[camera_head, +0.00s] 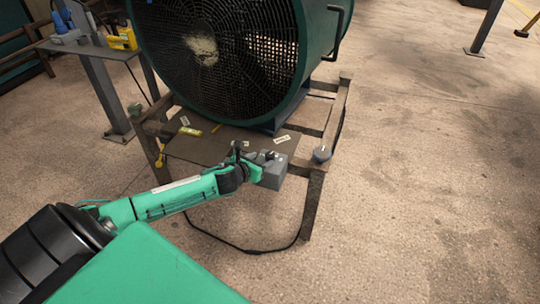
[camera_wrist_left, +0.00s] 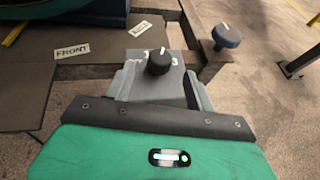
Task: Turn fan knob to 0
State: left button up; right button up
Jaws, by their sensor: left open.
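The fan (camera_head: 225,50) is a large dark green drum with a wire grille, standing on a metal frame. The fan knob (camera_wrist_left: 160,61) is black with a white pointer line and sits on a grey control box (camera_wrist_left: 150,87). In the head view the box (camera_head: 272,174) is at the front edge of the frame's shelf. My left gripper (camera_head: 258,164) is at the box, open. In the left wrist view its two fingers (camera_wrist_left: 158,88) lie on either side of the knob, apart from it. Marks behind the knob are partly hidden, and the set number is unreadable. My right gripper is not in view.
A blue-grey round knob (camera_wrist_left: 227,36) stands on the frame's right corner. A plate labelled FRONT (camera_wrist_left: 72,51) lies on the shelf (camera_head: 190,148). A black cable hangs below the frame. A side table (camera_head: 95,47) with blue and yellow items stands at the upper left.

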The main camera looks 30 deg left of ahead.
aim_at(269, 155)
pick_arm(q)
jog(key=shift+x, duration=3.5)
jog(key=c, duration=1)
